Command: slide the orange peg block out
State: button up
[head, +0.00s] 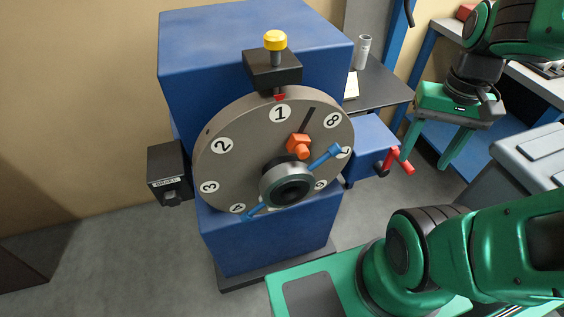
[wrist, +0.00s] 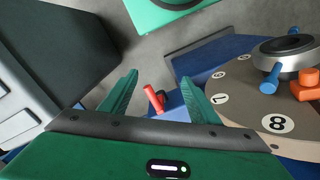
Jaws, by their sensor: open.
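The orange peg block (head: 299,146) sits on the face of the round grey dial (head: 232,170), above right of the dark hub (head: 289,188). A dark slot (head: 308,119) runs from the block toward the rim, between 1 and 8. In the wrist view the block (wrist: 307,86) shows at the right edge, partly cut off. My gripper (head: 430,160) is right of the dial, apart from it, fingers pointing down. In the wrist view its two green fingers (wrist: 159,78) are spread with nothing between them.
The dial is on a blue cabinet (head: 240,45) with a yellow-topped plunger (head: 275,42) above. Blue handles (head: 325,157) stick out from the hub. A red crank (head: 394,160) on a blue box (head: 368,135) lies between dial and gripper. A black box (head: 168,172) is at left.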

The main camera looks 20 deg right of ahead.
aim_at(298, 143)
jog(key=u, duration=0.45)
jog(key=k, duration=1.4)
jog(key=z, duration=0.85)
jog(key=i, duration=1)
